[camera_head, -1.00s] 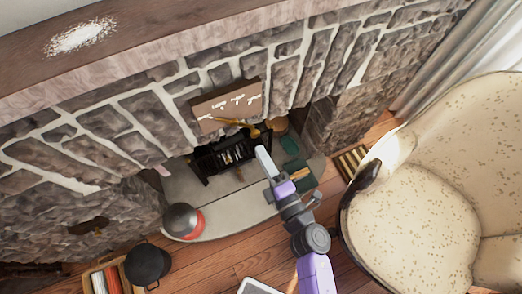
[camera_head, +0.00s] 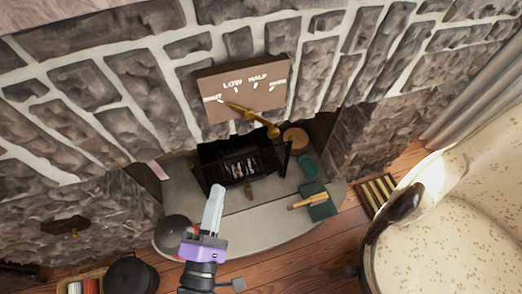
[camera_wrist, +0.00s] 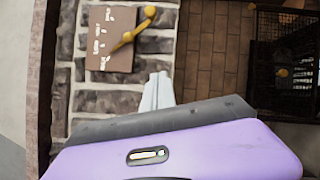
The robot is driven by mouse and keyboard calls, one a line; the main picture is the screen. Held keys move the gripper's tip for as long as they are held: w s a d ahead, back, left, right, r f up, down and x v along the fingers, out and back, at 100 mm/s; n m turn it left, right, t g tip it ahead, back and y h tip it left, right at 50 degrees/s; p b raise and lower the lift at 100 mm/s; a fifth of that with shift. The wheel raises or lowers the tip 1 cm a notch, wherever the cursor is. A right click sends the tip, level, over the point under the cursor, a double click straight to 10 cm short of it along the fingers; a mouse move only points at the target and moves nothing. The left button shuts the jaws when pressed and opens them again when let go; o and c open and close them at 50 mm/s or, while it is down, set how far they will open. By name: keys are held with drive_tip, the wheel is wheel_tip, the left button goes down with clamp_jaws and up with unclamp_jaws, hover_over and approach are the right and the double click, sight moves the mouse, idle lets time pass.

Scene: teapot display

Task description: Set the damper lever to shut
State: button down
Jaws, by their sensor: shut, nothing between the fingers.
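The brown damper plate (camera_head: 262,82) is on the stone wall above the firebox, with white marks including LOW and HALF. The leftmost and rightmost words are hard to read. The brass damper lever (camera_head: 238,108) lies across the plate's lower edge. In the wrist view, the lever (camera_wrist: 128,38) and plate (camera_wrist: 105,60) are beyond the fingertips. My gripper (camera_head: 216,192) is shut and empty, below and left of the lever, apart from it. Its fingers also show in the wrist view (camera_wrist: 158,84).
A black grate (camera_head: 240,165) stands in the firebox below the plate. A dark round-topped object (camera_head: 175,234) is left of my gripper. A green item with a wooden handle (camera_head: 308,201) lies on the hearth (camera_head: 280,225). A speckled armchair (camera_head: 455,220) stands at right.

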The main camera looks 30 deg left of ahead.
drive_tip(key=w+d+r+m+t+h+p, duration=0.1)
drive_tip(key=w+d+r+m+h, duration=0.1)
drive_tip(key=w, duration=1.2)
drive_tip(key=shift+d+r, duration=0.35)
drive_tip(key=shift+r, duration=0.3)
